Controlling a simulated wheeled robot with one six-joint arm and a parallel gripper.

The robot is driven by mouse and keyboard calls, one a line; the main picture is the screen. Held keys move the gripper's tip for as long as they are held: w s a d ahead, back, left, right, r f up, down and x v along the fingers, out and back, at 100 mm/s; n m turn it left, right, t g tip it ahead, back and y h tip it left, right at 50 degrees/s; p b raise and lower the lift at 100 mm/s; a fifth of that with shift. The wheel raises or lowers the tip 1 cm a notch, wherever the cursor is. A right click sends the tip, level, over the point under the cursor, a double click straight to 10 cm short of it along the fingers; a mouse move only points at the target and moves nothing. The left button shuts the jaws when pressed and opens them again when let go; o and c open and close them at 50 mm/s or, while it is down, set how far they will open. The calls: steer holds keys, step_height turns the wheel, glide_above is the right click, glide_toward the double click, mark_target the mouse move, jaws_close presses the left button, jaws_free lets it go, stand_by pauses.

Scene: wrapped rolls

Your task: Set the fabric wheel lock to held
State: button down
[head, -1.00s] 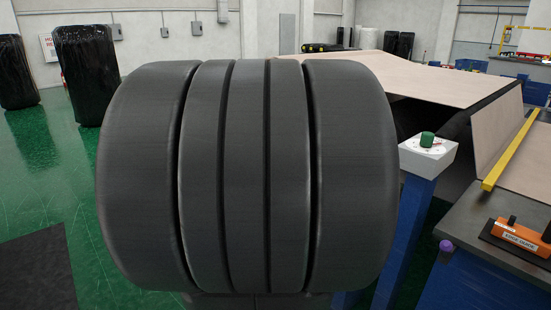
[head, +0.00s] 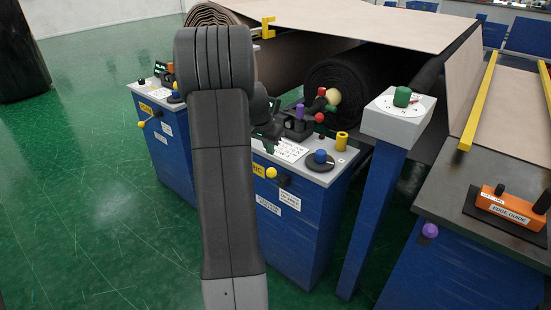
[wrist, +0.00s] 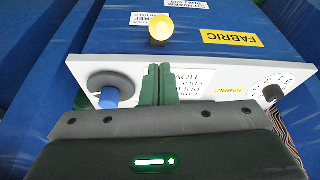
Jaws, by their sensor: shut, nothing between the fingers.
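The fabric cabinet (head: 320,225) is blue with a pale top. A yellow ball knob (head: 271,172) sits on its front beside a dark mount and white labels. In the wrist view the yellow knob (wrist: 158,30) is beyond my fingertips, below a label partly reading FREE; a yellow FABRIC label (wrist: 231,38) is to its right. I take this knob to be the wheel lock; its setting is not clear. My gripper (wrist: 157,78) is shut and empty, apart from the knob. In the head view my gripper (head: 269,132) is over the cabinet top, partly hidden by my arm.
A blue knob (head: 321,156) on a dark disc and a yellow cylinder (head: 341,141) stand on the top. A second blue cabinet (head: 170,150) has another yellow knob (head: 141,124). A post with a green knob (head: 402,96) stands to the right.

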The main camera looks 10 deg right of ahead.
steer(key=shift+w+d, duration=0.15)
steer(key=shift+w, duration=0.3)
steer(key=shift+s, duration=0.1)
glide_toward(275, 177)
steer(key=w+d+f, duration=0.1)
steer(key=w+f, duration=0.1)
steer(key=f, duration=0.1)
steer(key=w+d+f, duration=0.1)
steer(key=shift+w+d+f, duration=0.3)
steer(key=shift+w+f, duration=0.05)
